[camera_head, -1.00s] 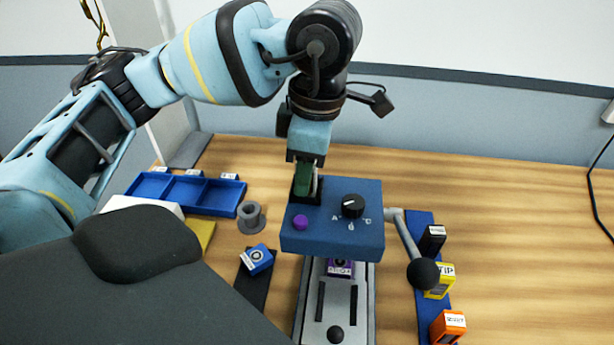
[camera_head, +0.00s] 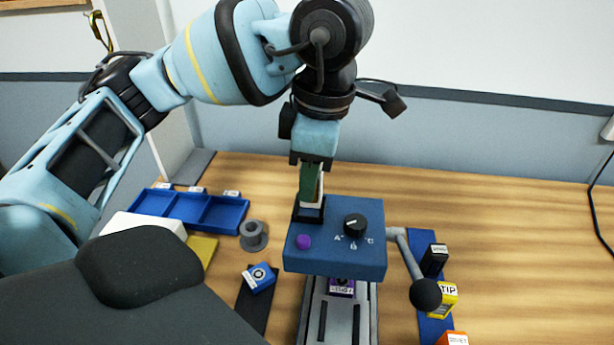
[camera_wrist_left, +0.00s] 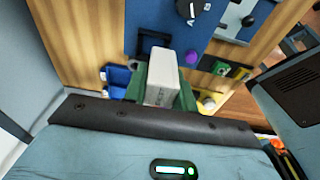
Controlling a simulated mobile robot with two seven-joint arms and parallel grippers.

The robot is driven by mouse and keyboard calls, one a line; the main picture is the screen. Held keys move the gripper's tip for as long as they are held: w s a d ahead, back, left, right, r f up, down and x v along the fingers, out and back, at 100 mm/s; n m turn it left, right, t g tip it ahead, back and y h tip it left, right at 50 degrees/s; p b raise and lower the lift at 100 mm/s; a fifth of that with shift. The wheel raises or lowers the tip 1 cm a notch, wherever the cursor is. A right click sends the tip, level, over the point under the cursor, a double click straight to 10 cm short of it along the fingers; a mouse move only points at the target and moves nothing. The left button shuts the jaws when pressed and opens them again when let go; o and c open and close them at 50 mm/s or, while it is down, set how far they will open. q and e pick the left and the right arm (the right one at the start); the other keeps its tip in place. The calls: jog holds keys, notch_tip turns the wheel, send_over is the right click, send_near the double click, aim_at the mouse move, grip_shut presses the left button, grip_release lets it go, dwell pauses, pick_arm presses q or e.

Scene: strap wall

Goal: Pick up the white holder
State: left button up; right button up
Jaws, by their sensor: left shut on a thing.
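The white holder (camera_wrist_left: 162,78) is a pale block between the green fingers of my left gripper (camera_wrist_left: 160,92) in the left wrist view. In the head view my left gripper (camera_head: 311,186) points down over the left rear corner of the blue machine (camera_head: 335,258). The gripper is shut on the holder, of which only a pale strip (camera_head: 318,190) shows beside the fingers. A black square socket (camera_head: 308,215) sits on the machine just under the holder. I cannot tell whether the holder's lower end is clear of it. My right gripper is not in view.
The machine has a black dial (camera_head: 355,225), a purple button (camera_head: 303,242) and a side lever with a black ball (camera_head: 426,294). A blue tray (camera_head: 190,208), grey spool (camera_head: 253,236) and blue box (camera_head: 259,278) lie left. Small boxes stand right on a blue strip (camera_head: 420,240).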

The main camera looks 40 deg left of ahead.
pick_arm(q)
jog(key=s+d+r, duration=0.1)
jog(key=s+d, duration=0.8)
jog(key=d, duration=0.1)
jog(key=shift+s+d, duration=0.35)
jog(key=shift+s, duration=0.05)
